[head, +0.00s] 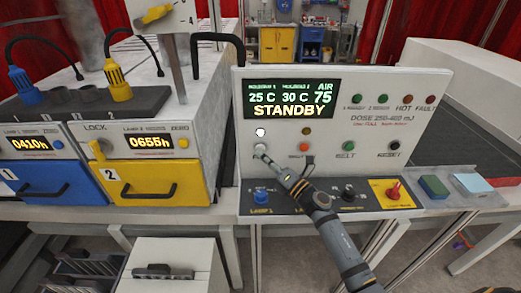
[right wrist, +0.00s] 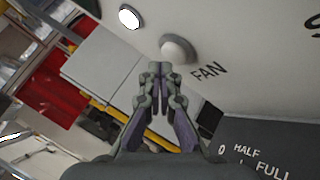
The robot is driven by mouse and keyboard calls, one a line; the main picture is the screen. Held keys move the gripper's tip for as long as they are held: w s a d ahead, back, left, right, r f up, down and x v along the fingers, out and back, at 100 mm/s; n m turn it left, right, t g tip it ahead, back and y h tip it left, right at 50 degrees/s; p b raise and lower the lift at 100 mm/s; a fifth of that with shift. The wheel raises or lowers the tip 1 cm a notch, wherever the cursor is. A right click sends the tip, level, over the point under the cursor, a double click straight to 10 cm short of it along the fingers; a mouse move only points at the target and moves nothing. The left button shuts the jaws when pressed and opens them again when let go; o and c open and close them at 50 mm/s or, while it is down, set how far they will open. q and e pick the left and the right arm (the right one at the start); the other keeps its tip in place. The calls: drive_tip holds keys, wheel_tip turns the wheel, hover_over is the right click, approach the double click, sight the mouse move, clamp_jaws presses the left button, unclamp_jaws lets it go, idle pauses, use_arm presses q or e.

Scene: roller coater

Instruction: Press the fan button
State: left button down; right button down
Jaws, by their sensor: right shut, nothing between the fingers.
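The fan button (right wrist: 178,48) is a pale round knob on the white panel, with the word FAN beside it in the right wrist view. In the head view the button (head: 259,147) is small, at the panel's left, just beyond my fingertips. My right gripper (head: 266,157) is shut and empty, pointing at the button. In the right wrist view its fingertips (right wrist: 160,68) are close to the button's lower left edge; I cannot tell whether they touch. A white lamp (right wrist: 129,17) near the button is lit. My left gripper is not in view.
The control panel (head: 425,140) shows STANDBY on its display (head: 291,99). Other buttons, including a green one (head: 348,146) and a black one (head: 394,146), lie to the right. A sloping lower strip holds a blue knob (head: 261,196) and a red switch (head: 393,189).

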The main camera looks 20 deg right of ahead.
drive_tip(key=shift+w+d, duration=0.15)
drive_tip(key=shift+w, duration=0.45)
idle(0.7)
drive_tip(key=shift+s, duration=0.2)
drive_tip(key=shift+s+a, duration=0.25)
drive_tip(key=shift+s, duration=0.4)
drive_tip(key=s, duration=0.2)
drive_tip(key=s+a+p, duration=0.1)
drive_tip(key=s, duration=0.1)
drive_tip(key=shift+s+a, duration=0.2)
drive_tip(key=shift+s, duration=0.2)
idle(0.5)
